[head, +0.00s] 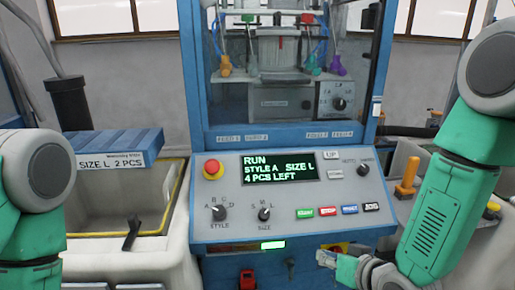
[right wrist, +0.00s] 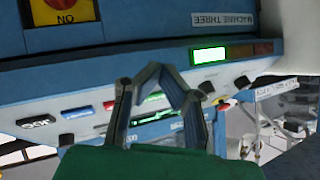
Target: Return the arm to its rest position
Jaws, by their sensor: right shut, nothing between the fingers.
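My right arm comes in from the right in the head view. Its gripper (head: 326,258) is low in front of the control panel's (head: 290,225) lower right edge. In the right wrist view the fingers of the right gripper (right wrist: 160,72) meet at their tips with nothing between them. That view shows the panel upside down behind the fingers. My left arm shows at the left edge of the head view, but its gripper is out of the picture.
The display (head: 280,170) reads RUN, STYLE A, SIZE L, 4 PCS LEFT. A yellow-handled part (head: 407,178) stands right.

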